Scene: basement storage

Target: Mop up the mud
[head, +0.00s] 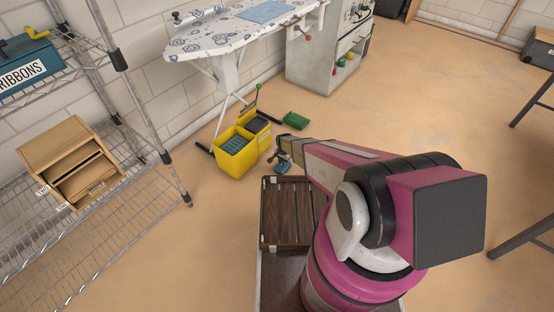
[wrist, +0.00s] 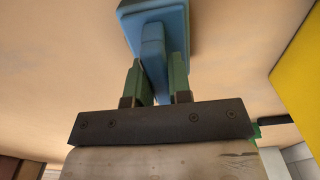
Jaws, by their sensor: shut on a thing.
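My gripper (wrist: 156,72) has its two green fingers closed on the narrow handle of a blue tool (wrist: 155,17) with a wider block-like end. In the head view, the gripper (head: 283,157) is at the far end of my arm, and the blue tool (head: 283,167) shows small below it. I cannot tell whether the tool touches the floor. A yellow mop bucket (head: 233,159) stands on the floor just left of the gripper. Its yellow side (wrist: 300,80) also shows at the right of the wrist view. I cannot make out any mud; my arm hides part of the floor.
A green object (head: 296,120) lies on the floor behind the bucket. An ironing board (head: 235,32) and a grey cabinet (head: 325,65) stand along the wall. A wire shelf (head: 120,200) with a wooden box (head: 70,150) is at left. Open floor (head: 430,110) lies to the right.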

